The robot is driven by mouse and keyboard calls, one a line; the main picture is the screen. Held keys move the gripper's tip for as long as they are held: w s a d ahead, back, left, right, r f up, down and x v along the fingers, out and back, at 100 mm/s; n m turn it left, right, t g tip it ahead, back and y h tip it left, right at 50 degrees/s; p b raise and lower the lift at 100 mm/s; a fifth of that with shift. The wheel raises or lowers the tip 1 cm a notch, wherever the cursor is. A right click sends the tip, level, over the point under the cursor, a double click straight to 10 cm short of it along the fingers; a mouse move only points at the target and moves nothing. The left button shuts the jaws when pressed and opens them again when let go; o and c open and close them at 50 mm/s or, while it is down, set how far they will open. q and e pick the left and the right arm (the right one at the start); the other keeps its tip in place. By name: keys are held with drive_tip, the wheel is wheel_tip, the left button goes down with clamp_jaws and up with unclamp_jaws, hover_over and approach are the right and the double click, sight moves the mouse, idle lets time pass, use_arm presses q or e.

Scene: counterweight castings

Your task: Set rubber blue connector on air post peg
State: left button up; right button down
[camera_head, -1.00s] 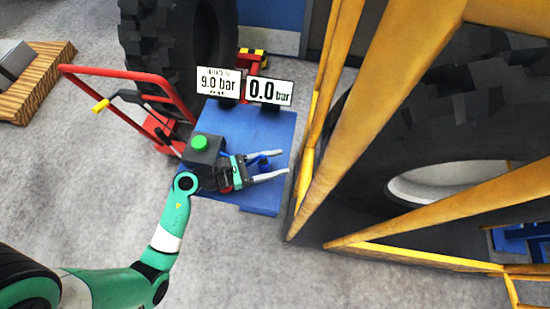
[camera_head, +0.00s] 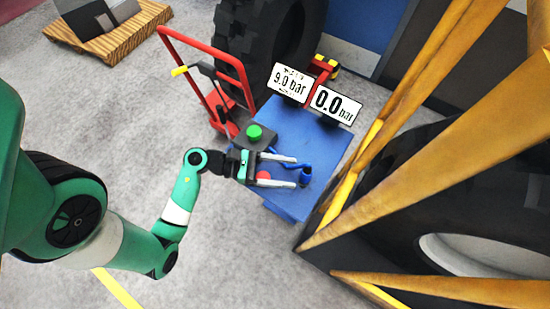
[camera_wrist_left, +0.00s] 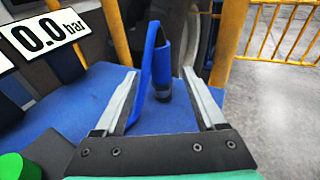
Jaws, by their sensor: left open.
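My left gripper (camera_head: 296,173) is open over the blue table, its two pale fingers pointing right. A blue piece that looks like the connector (camera_head: 306,174) stands by the fingertips. In the left wrist view, the blue piece (camera_wrist_left: 161,65) rises upright ahead, between the open fingers (camera_wrist_left: 160,76) as seen from there, with a dark lower end. A blue strip or hose (camera_wrist_left: 147,65) runs beside it. I see no grip on it. I cannot make out a separate air post peg; it may be hidden by the blue piece. My right gripper is out of view.
The blue table (camera_head: 290,125) carries a green button (camera_head: 254,132) on a dark box, a red button (camera_head: 263,176) and two gauge signs reading 9.0 bar (camera_head: 290,82) and 0.0 bar (camera_head: 335,104). A yellow frame (camera_head: 440,195) stands close right. A red hand truck (camera_head: 205,45) stands behind left.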

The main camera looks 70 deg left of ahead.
use_arm(q)
drive_tip(key=shift+v, duration=1.45)
